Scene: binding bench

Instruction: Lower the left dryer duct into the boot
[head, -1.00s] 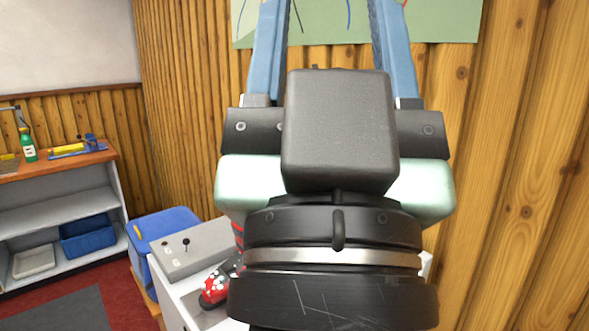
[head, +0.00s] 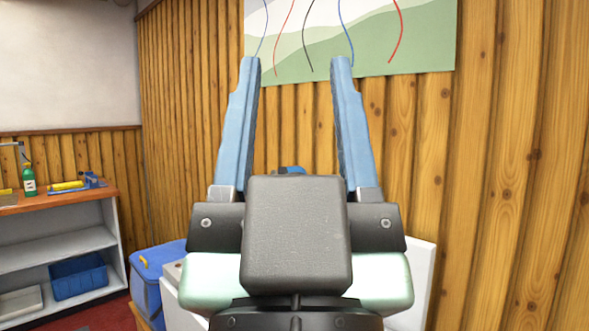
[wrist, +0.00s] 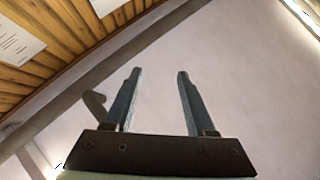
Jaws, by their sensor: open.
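My gripper (head: 295,62) points upward in the middle of the head view, its two blue fingers wide apart with nothing held between them. It also shows open and empty in the wrist view (wrist: 159,72), against the pale ceiling. I cannot make out a dryer duct or a boot in either view. A small blue thing (head: 290,170) shows just above my dark gripper housing, between the fingers; I cannot tell what it is. A white machine or cabinet (head: 416,272) stands behind my gripper, mostly hidden by it.
A ribbed wooden wall (head: 480,180) with a green and white picture (head: 415,50) is behind my gripper. At left, a shelf unit (head: 60,240) carries a green bottle (head: 29,182) and a yellow tool (head: 68,186). A blue box (head: 158,275) stands beside the white machine.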

